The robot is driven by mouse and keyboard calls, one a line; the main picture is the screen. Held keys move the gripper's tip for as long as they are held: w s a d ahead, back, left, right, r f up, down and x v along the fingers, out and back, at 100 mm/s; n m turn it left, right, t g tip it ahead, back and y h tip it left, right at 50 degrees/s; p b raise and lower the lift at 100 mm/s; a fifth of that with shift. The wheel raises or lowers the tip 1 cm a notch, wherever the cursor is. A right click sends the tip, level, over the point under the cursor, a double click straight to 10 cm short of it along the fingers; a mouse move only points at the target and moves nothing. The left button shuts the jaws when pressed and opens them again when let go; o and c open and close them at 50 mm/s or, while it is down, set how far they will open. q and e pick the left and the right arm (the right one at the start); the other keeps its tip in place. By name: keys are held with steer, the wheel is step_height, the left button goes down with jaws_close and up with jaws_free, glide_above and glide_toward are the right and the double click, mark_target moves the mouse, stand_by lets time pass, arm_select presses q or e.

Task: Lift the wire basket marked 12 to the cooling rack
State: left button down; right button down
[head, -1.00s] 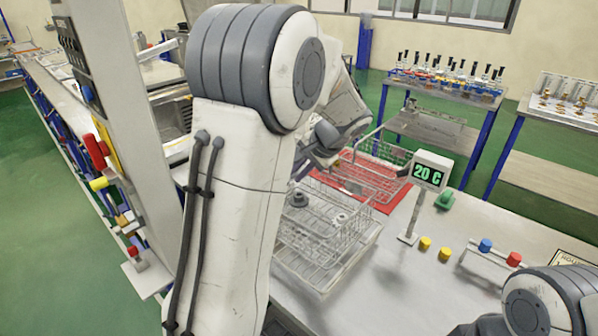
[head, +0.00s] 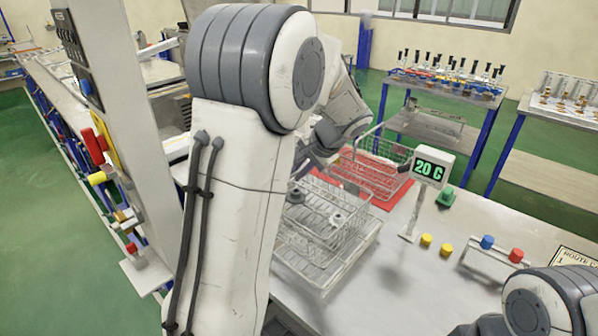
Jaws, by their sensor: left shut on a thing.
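A wire basket (head: 345,238) with grey metal parts in it is in the middle of the head view, over a pale tray (head: 322,284). A second wire basket (head: 400,160) stands on the red mat (head: 384,193) behind it. I cannot read a 12 on either basket. My left gripper (head: 318,158) is at the far upper side of the nearer basket, largely hidden behind my left arm. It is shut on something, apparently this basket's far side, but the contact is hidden. My right gripper is out of view. I cannot tell which surface is the cooling rack.
A display (head: 433,167) reading 20 C stands on a post to the right of the baskets. Yellow knobs (head: 426,240), a green block (head: 446,197) and a blue and red button bar (head: 487,257) are nearby.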

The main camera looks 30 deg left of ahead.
arm_select(q)
steer(key=shift+s+f, duration=0.1)
steer(key=shift+f, duration=0.5)
steer(key=c, duration=0.8)
jaws_free()
steer(key=shift+c, duration=0.2)
steer(key=d+r+p, duration=0.3)
steer(key=r+p, duration=0.1)
steer(key=r, duration=0.6)
steer(key=s+d+r+p, duration=0.1)
steer(key=d+r+p, duration=0.2)
steer(key=r, duration=0.7)
steer(key=shift+r+p, duration=0.4)
steer(key=shift+p, duration=0.75)
